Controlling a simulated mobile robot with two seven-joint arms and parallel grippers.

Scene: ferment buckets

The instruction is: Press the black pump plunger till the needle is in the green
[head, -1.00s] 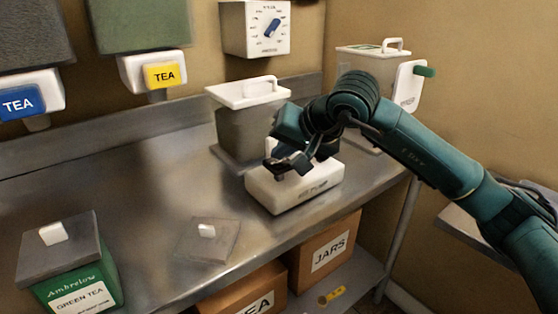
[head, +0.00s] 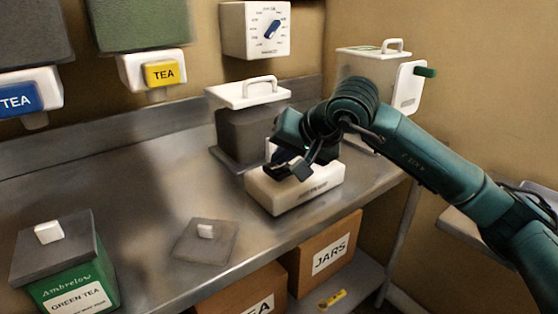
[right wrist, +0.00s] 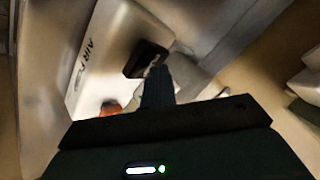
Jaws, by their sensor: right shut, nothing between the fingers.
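The white air pump (head: 322,187) sits on the steel counter under my right gripper. It also shows in the right wrist view (right wrist: 95,60), with part of its "AIR" lettering readable. Its black plunger (right wrist: 146,58) is a dark block on top, right at the tips of my right gripper (right wrist: 157,75). I cannot tell whether the tips touch it. In the head view my right gripper (head: 302,172) is shut and empty over the pump. No gauge needle or green band can be made out. My left gripper is not in view.
A lidded grey bucket (head: 252,130) stands just behind the pump, and another lidded container (head: 360,62) stands at the back right. A grey lid (head: 206,242) lies on the counter, and a green tea box (head: 75,285) stands front left. The counter's middle left is clear.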

